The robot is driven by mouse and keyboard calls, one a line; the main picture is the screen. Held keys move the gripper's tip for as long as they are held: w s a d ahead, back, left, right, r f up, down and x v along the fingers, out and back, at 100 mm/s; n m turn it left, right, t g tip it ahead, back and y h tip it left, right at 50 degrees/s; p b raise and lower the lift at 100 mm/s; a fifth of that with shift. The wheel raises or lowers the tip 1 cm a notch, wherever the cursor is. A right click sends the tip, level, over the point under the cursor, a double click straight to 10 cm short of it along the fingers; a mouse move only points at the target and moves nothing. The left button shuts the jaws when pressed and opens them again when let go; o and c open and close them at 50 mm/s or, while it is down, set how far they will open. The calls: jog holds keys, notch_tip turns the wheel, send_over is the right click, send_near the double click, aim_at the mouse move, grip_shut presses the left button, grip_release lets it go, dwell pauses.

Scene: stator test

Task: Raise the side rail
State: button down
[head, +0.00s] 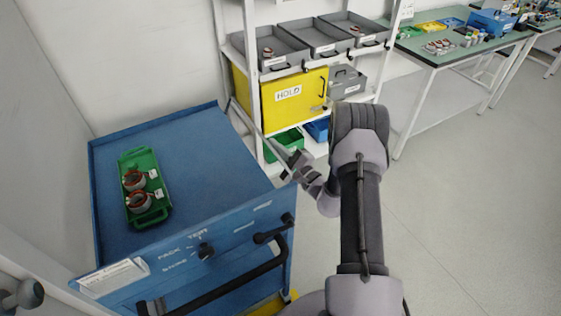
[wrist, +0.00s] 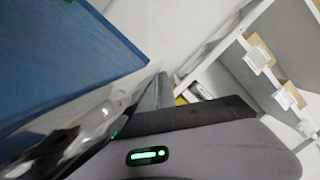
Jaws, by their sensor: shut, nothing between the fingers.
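A blue cart (head: 215,159) stands at the left with a flat top. Raised edges show along its left and back sides, and a raised panel (head: 190,245) along its front. Its right edge looks level with the top. I cannot make out the side rail; the cart's outer right face is hidden from the head view. My gripper (head: 283,153) is shut and empty, just right of the cart's right edge, with a visible gap to the top in the picture. In the wrist view the blue cart (wrist: 65,50) fills the upper left.
A green tray (head: 134,213) with two copper-wound stators sits on the cart top. A dark handle (head: 225,290) crosses the cart's front. Close behind my gripper is a white shelf rack with a yellow HOLD box (head: 293,103) and green bin (head: 286,143). Floor at right is clear.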

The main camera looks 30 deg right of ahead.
jog(key=shift+a+r+n+g+b, duration=0.4)
jog(key=shift+a+n, duration=0.35)
jog(key=shift+n, duration=0.6)
jog(key=shift+a+r+n+g+b, duration=0.25)
jog(key=shift+a+r+n, duration=0.35)
jog(key=shift+n, duration=0.75)
jog(key=shift+a+f, duration=0.1)
jog(key=shift+f, duration=0.05)
jog(key=d+p+v, duration=0.1)
jog(key=d+v, duration=0.1)
jog(key=v, duration=0.8)
jog(key=w+d+f+v, duration=0.1)
jog(key=d+v, duration=0.1)
jog(key=v, duration=0.9)
jog(key=shift+p, duration=0.35)
